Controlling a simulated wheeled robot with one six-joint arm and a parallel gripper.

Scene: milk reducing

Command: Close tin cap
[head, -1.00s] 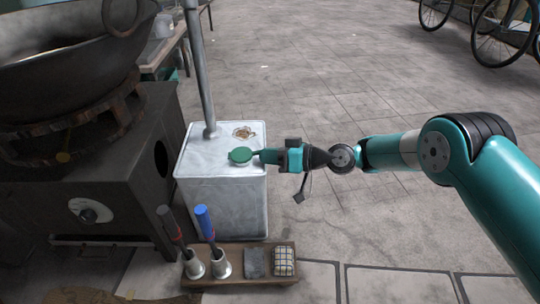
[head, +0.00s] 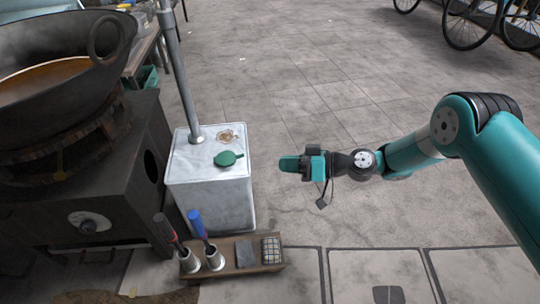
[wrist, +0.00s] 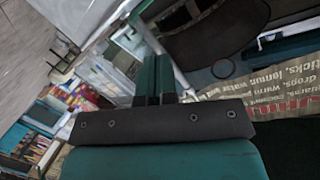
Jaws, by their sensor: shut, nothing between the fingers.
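The white square tin (head: 208,190) stands upright on the ground beside the stove. Its round green cap (head: 228,158) lies at the front right of the tin's top, over the spout. The spout is hidden under it, and I cannot tell whether the cap is pressed fully down. My gripper (head: 284,164) is shut and empty, to the right of the tin and apart from the cap. The shut fingers also show in the wrist view (wrist: 155,75), where neither tin nor cap is seen.
A metal pipe (head: 178,85) rises from the tin's top. A black stove (head: 85,190) with a wok (head: 60,62) stands left. A low wooden tray (head: 230,259) with tools is in front.

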